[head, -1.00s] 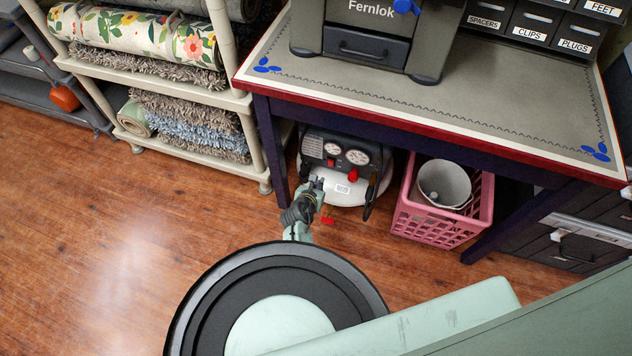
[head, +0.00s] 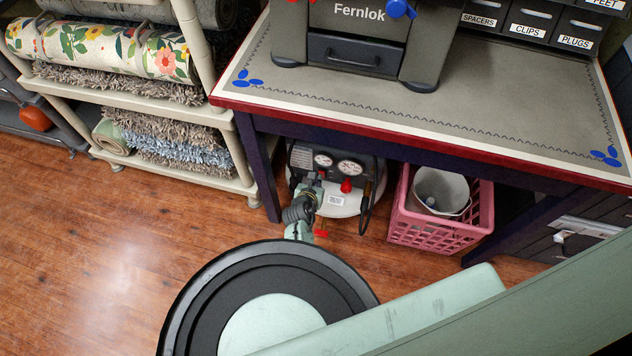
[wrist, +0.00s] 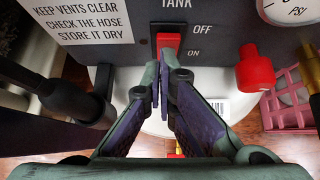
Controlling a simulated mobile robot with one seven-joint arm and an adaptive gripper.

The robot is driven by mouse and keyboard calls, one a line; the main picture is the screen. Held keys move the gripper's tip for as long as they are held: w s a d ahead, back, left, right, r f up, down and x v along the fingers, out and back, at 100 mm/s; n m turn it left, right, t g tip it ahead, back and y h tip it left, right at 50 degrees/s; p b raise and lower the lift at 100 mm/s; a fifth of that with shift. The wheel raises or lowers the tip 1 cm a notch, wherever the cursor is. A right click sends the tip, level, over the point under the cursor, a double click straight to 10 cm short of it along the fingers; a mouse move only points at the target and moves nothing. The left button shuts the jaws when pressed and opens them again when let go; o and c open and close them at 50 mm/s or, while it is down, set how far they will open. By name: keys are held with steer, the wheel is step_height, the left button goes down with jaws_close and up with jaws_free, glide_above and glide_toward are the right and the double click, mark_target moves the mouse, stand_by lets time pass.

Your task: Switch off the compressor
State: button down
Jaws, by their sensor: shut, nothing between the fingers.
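The compressor (head: 335,203) stands on the floor under the workbench, with a dark panel and two round gauges. In the wrist view its panel (wrist: 222,62) carries a red rocker switch (wrist: 169,42) under the word TANK, with OFF beside its upper end and ON beside its lower end. My gripper (wrist: 160,74) is shut and empty, its tips just below and in front of the switch, overlapping its lower part. I cannot tell whether they touch it or which way the rocker is tipped. In the head view my gripper (head: 314,182) is at the panel's lower left.
A red knob (wrist: 255,70) sticks out right of the switch, and a dark hose fitting (wrist: 75,100) is at left. A pink crate (head: 440,232) with a white bucket stands right of the compressor. The workbench top (head: 450,107) overhangs it. Shelves of rugs (head: 185,172) stand left.

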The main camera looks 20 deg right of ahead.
steer(key=shift+w+d+r+p, duration=0.25)
steer(key=shift+w+p, duration=0.1)
steer(key=shift+p, duration=0.35)
steer(key=shift+r, duration=0.1)
steer(key=shift+r+p, duration=0.75)
steer(key=shift+p, duration=0.3)
